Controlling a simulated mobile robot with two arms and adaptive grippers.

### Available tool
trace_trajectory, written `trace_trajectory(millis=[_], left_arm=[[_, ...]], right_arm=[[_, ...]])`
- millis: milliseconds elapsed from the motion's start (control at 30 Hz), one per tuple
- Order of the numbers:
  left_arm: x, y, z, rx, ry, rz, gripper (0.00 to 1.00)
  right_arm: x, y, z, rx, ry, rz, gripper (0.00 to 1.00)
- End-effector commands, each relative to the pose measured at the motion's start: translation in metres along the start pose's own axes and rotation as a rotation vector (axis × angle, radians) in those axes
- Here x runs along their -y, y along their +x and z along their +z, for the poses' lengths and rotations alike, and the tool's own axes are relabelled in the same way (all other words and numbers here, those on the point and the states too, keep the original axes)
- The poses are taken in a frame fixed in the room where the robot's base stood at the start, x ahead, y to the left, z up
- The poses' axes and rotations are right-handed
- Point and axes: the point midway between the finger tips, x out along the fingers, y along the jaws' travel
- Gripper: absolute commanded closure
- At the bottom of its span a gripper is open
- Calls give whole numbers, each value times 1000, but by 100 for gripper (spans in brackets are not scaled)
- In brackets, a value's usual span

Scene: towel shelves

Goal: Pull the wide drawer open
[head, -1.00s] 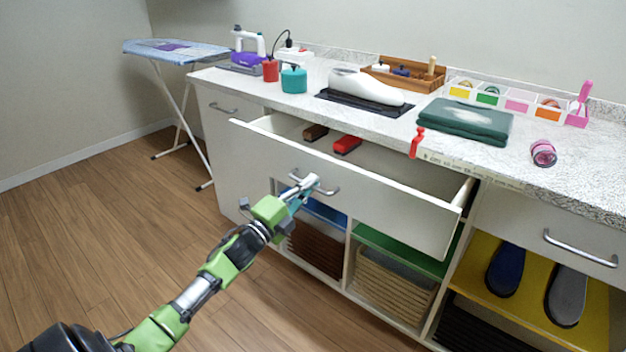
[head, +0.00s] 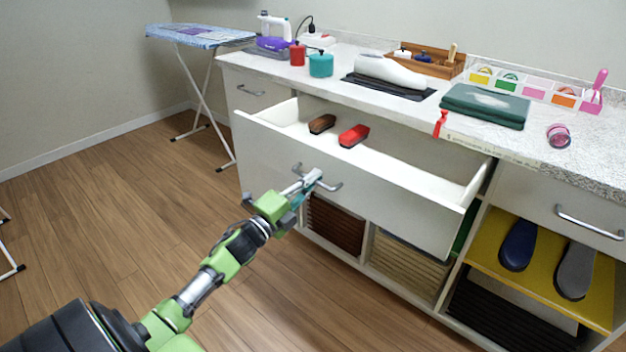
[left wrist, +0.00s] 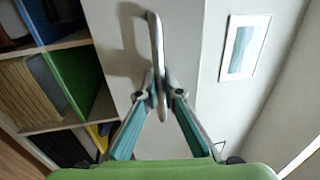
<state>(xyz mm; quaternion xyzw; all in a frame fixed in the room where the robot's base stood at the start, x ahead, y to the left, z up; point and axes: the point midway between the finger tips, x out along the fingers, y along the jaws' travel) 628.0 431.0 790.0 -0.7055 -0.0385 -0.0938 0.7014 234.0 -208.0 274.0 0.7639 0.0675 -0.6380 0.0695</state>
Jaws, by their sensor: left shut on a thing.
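The wide drawer (head: 365,195) stands well open under the counter, its white inside showing. A brown brush (head: 322,123) and a red brush (head: 354,135) lie in it. My left gripper (head: 311,180) is shut on the drawer's handle (head: 328,186), near the middle of the front. In the left wrist view the handle bar (left wrist: 158,65) runs between the two fingers (left wrist: 162,92), and the drawer front (left wrist: 190,130) lies behind it. My right gripper is not in view.
Open shelves (head: 410,265) lie below the drawer. A closed drawer (head: 590,220) is at right.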

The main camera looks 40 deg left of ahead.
Motion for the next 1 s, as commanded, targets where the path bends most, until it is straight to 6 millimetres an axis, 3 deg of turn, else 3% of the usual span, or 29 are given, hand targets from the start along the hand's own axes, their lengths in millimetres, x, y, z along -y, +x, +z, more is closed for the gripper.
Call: trace_trajectory(millis=[100, 133, 167, 567, 667, 1000], left_arm=[[-1, 0, 0, 0, 0, 1, 100], [-1, 0, 0, 0, 0, 1, 88], [-1, 0, 0, 0, 0, 1, 86], [-1, -6, 0, 0, 0, 2, 86], [-2, -18, 0, 0, -1, 3, 86], [-2, -87, 0, 1, -1, 5, 86]], right_arm=[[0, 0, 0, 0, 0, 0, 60], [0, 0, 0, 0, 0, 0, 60], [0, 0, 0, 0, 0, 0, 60], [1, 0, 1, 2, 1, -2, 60], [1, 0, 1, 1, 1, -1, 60], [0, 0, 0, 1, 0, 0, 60]])
